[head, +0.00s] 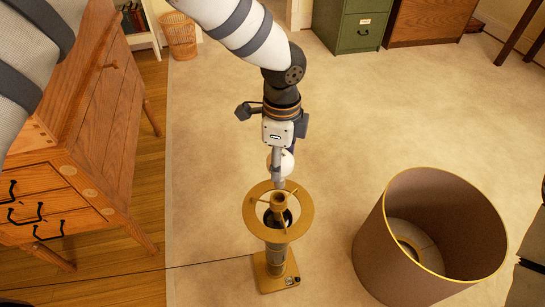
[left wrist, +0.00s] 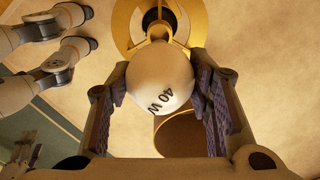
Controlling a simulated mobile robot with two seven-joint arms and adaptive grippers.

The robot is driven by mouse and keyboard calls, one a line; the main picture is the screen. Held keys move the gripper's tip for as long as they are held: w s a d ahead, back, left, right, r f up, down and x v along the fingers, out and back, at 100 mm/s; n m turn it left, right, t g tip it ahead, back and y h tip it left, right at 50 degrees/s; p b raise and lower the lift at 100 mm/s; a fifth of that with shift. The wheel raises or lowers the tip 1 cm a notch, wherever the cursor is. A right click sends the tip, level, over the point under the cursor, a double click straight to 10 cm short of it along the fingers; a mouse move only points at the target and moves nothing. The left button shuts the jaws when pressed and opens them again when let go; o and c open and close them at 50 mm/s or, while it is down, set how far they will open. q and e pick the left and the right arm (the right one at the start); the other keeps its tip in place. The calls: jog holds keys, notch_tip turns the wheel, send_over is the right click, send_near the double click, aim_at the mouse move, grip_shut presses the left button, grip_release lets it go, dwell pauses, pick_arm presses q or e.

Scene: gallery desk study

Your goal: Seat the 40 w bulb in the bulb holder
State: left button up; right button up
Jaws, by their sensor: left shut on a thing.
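My left gripper (head: 279,172) is shut on the white round 40 w bulb (head: 287,163), with "40 W" printed on its globe. In the left wrist view the bulb (left wrist: 160,80) sits between the two padded fingers of that gripper (left wrist: 162,92). The bulb is above the ring. The globe hides its lower end in the wrist view, so I cannot tell whether it touches the holder.
A large brown lampshade (head: 440,235) with gold rims stands on the floor to the right of the lamp base (head: 276,273). A wooden chest of drawers (head: 85,140) is at the left. A green cabinet (head: 352,25) is at the back. Pale carpet (head: 375,110) lies clear between.

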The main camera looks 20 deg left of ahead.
pick_arm(q)
jog(key=shift+a+r, duration=0.1)
jog(key=shift+r, duration=0.05)
pick_arm(e)
jog(key=shift+w+a+r, duration=0.1)
jog(key=shift+r, duration=0.05)
pick_arm(q)
jog(key=shift+f+b, duration=0.45)
jog(key=shift+f, duration=2.15)
pick_arm(e)
jog(key=shift+s+f+g, duration=0.3)
jog(key=shift+s+f, duration=0.35)
jog(key=shift+f, duration=0.05)
jog(key=shift+w+r, duration=0.15)
pick_arm(q)
jog(key=shift+f, duration=0.1)
jog(key=shift+f+b, duration=0.35)
jog(key=shift+f, duration=1.35)
pick_arm(e)
jog(key=shift+s+f, duration=0.55)
jog(key=shift+f, duration=0.05)
pick_arm(q)
jog(key=o, duration=1)
